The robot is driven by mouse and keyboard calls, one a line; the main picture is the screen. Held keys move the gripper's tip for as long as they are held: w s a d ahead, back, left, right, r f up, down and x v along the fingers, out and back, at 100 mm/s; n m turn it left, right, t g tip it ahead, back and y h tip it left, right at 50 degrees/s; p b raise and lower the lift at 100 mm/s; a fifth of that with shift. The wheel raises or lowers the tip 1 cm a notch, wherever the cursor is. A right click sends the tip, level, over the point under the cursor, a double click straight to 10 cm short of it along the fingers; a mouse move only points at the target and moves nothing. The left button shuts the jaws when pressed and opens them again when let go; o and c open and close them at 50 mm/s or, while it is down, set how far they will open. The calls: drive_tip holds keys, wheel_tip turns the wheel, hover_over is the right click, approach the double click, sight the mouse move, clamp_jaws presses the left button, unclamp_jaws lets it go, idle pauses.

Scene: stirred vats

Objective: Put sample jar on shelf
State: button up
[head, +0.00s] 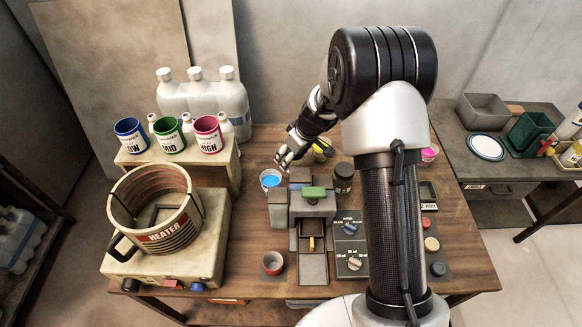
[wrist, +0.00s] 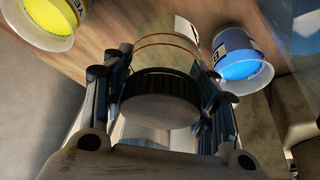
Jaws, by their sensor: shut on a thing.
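The sample jar (wrist: 160,98) is in the wrist view, with a ribbed black lid towards the camera and a clear body with thin red lines. My gripper (wrist: 160,108) has its fingers on both sides of it and is shut on it. In the head view my gripper (head: 285,157) is over the back of the wooden bench, near a cup of blue; the jar in it cannot be made out there. A wooden raised shelf (head: 190,177) stands at the bench's left, bearing blue, green and red cups marked LOW, MID and HIGH.
The cup of blue (head: 271,181) and a yellow cup (head: 322,150) stand close to my gripper. A dark lidded jar (head: 343,178) is beside the grey press-like device (head: 312,205). A heater vat (head: 155,215) fills the front left. Large white bottles (head: 203,100) stand behind the shelf.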

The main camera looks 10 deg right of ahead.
sight(291, 164)
drive_tip(key=shift+f+b, duration=0.65)
drive_tip(key=shift+f, duration=1.6)
drive_tip(key=shift+f+b, duration=0.25)
drive_tip(key=shift+b, duration=0.05)
drive_tip(key=o, duration=0.8)
drive_tip(key=shift+r, duration=0.1)
drive_tip(key=shift+r, duration=0.1)
